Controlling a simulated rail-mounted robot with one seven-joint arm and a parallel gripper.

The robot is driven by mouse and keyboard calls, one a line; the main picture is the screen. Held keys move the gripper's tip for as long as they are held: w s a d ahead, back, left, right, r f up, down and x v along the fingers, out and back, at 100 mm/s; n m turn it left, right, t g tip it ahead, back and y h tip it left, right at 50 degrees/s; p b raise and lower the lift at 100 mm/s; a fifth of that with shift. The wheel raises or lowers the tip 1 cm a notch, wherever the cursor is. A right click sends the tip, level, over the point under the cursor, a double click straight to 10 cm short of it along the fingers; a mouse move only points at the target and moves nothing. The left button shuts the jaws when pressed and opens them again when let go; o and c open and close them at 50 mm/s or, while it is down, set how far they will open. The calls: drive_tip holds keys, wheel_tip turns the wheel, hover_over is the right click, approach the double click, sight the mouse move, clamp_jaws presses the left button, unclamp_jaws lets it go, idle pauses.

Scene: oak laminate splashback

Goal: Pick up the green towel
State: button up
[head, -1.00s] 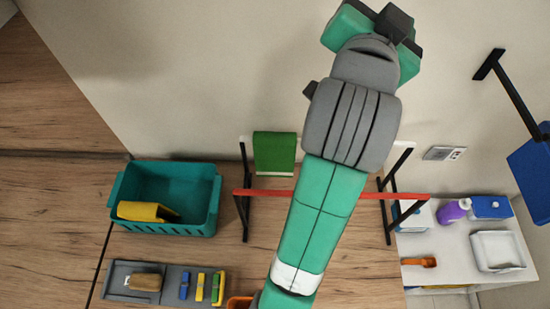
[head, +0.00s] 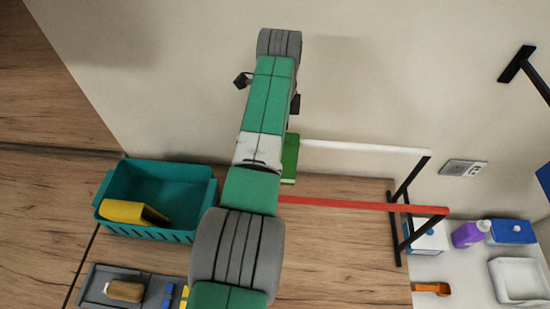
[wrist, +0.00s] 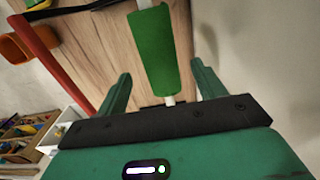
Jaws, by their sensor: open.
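The green towel (head: 290,158) hangs over the white back bar (head: 365,147) of a rack. In the head view my arm covers most of it and only its right edge shows. In the wrist view the towel (wrist: 153,55) shows whole, with short ends of the white bar sticking out at both ends. My gripper (wrist: 161,70) is open and empty, its two fingers apart on either side of the towel's near part. I cannot tell how deep the fingers reach. The gripper is not visible in the head view.
The red front bar (head: 360,206) runs parallel to the white bar on black stands. A teal crate (head: 180,233) holding a yellow cloth (head: 132,213) stands left. A grey tray (head: 92,289) is in front. The wall is close behind; a white side table (head: 450,264) stands right.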

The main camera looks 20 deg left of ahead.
drive_tip(key=f, duration=0.6)
drive_tip(key=shift+s+a+f, duration=0.1)
drive_tip(key=shift+a+f, duration=0.2)
drive_tip(key=shift+a, duration=0.1)
drive_tip(key=shift+c, duration=0.2)
